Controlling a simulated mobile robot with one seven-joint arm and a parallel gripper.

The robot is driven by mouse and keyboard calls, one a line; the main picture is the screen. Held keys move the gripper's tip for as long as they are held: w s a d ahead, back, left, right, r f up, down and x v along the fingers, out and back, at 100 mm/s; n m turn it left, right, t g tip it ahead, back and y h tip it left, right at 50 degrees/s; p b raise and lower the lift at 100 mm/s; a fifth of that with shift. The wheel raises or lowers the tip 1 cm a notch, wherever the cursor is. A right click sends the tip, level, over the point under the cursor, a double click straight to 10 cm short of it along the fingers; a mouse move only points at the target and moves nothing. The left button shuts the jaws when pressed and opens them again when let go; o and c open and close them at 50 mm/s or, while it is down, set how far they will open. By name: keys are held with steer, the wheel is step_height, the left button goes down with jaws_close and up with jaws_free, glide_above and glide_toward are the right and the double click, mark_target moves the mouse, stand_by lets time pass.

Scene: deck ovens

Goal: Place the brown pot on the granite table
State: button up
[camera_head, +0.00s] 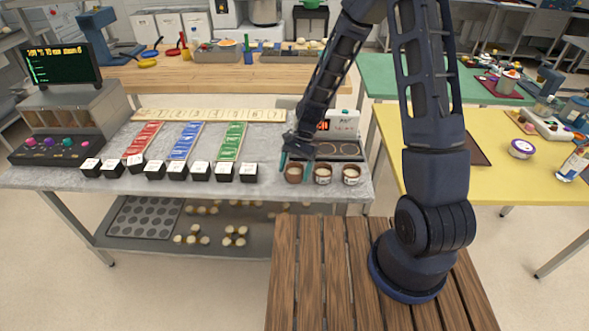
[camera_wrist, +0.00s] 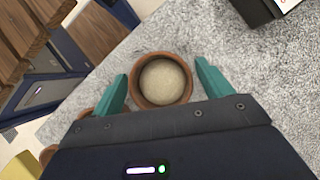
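Three brown pots with pale contents stand in a row near the front right edge of the grey granite table (camera_head: 270,180): a left pot (camera_head: 293,174), a middle pot (camera_head: 323,174) and a right pot (camera_head: 351,175). My gripper (camera_head: 296,164) is open and low over the left pot, one teal finger on each side. In the wrist view, this pot (camera_wrist: 160,103) sits upright on the granite between the fingertips, with slim gaps beside them. Another pot's rim (camera_wrist: 85,113) shows partly behind my gripper.
Black-and-white cubes (camera_head: 248,172) stand in a row to the left. A device with dark round plates (camera_head: 338,150) stands right behind the pots. A yellow table (camera_head: 480,180) is to the right. The granite between cubes and left pot is clear.

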steer(key=shift+o, duration=0.2)
steer(key=v, duration=1.2)
steer(key=shift+r, duration=0.2)
steer(key=s+d+r+n+t+h, duration=0.15)
steer(key=s+d+r+t, duration=0.25)
steer(key=d+r, duration=0.6)
steer(key=s+d+r+n+t, duration=0.3)
steer(key=s+d+r, duration=0.1)
steer(key=d+r, duration=0.7)
steer(key=s+d+r+n+t+h, duration=0.1)
steer(key=s+d+r+t, duration=0.1)
steer(key=s+d, duration=0.5)
steer(key=shift+s+r+t, duration=0.4)
steer(key=shift+r, duration=0.5)
